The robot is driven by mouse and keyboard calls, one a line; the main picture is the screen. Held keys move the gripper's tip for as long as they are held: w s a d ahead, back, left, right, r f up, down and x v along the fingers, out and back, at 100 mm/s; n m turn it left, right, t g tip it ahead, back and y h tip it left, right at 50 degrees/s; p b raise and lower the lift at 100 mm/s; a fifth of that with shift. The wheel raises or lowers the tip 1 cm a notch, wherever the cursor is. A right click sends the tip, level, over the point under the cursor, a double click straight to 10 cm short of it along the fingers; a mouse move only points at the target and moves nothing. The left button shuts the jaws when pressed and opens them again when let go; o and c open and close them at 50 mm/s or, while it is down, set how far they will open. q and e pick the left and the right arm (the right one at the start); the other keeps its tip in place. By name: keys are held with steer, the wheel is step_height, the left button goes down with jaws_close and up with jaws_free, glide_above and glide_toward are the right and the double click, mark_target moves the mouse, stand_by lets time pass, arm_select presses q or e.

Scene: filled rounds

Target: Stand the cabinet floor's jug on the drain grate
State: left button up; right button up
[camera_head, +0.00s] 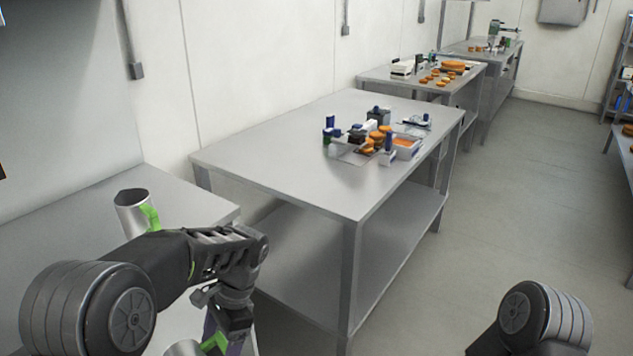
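A silver metal jug (131,214) with a green handle stands on the steel counter at the left. A second silver vessel (184,349) with a green handle shows at the bottom edge, mostly cut off. My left gripper (230,322) points down right beside that green handle. Its fingertips are cut off or hidden, so I cannot tell whether it grips the handle. My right gripper is out of view; only part of my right arm shows at the bottom right. I cannot make out a drain grate or a cabinet floor.
The left steel counter (60,240) runs along the wall. A steel table (270,150) beyond it holds several small food items and containers at its far right end; its near part is bare. More laden tables stand behind. The floor (540,190) at the right is clear.

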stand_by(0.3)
arm_select(q)
steer(key=n, duration=0.2)
steer(key=n+g+h, duration=0.1)
steer(key=n, duration=0.2)
steer(key=shift+h, duration=0.3)
steer(key=shift+w, duration=0.1)
